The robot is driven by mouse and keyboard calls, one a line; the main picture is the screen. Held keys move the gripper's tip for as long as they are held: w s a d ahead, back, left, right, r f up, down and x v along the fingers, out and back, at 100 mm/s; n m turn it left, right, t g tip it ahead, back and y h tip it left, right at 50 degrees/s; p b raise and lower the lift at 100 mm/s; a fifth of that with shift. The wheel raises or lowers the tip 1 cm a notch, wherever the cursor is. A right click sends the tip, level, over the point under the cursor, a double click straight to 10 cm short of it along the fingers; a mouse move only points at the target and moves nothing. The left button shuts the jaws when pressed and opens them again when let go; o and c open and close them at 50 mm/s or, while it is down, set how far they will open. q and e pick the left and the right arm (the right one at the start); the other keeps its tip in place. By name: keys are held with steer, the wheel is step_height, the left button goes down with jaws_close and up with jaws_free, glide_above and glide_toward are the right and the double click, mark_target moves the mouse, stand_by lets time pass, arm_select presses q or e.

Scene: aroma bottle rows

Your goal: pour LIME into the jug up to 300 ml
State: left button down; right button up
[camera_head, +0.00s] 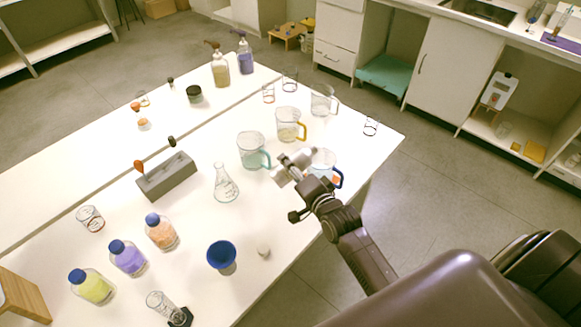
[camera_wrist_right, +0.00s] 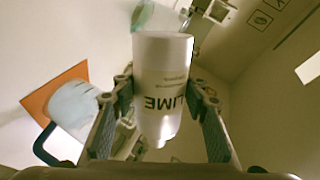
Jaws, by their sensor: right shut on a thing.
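My right gripper (camera_head: 292,168) is shut on a white bottle, whose LIME label (camera_wrist_right: 163,90) reads upside down in the wrist view. The bottle sits between both fingers and looks strongly tilted in the head view; I see no clear stream. Several jugs stand nearby: one with a teal handle (camera_head: 251,152) just left of the gripper, one with a yellow handle (camera_head: 287,126) behind it, a clear one (camera_head: 321,100) farther back. A blue-handled jug (camera_head: 322,161), partly hidden by my gripper, stands on an orange mat (camera_wrist_right: 42,98). My left gripper is out of view.
An Erlenmeyer flask (camera_head: 225,188) and a grey rack (camera_head: 166,177) stand left of the jugs. Blue-capped bottles (camera_head: 127,258), a blue funnel (camera_head: 221,254) and a small cylinder (camera_head: 160,305) are nearer. Small beakers (camera_head: 371,126) stand toward the back and right edge.

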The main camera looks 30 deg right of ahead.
steer(key=shift+a+r+p, duration=0.1)
steer(key=shift+r+p, duration=0.25)
steer(key=shift+p, duration=0.05)
steer(key=shift+f, duration=0.2)
steer(key=shift+r+m+p, duration=0.25)
steer(key=shift+m+p, duration=0.05)
steer(key=shift+p, duration=0.45)
stand_by(1.6)
steer(key=shift+w+d+r+m+y+p, duration=0.1)
steer(key=shift+d+r+m+y+p, duration=0.55)
steer(key=shift+p, duration=0.75)
stand_by(3.6)
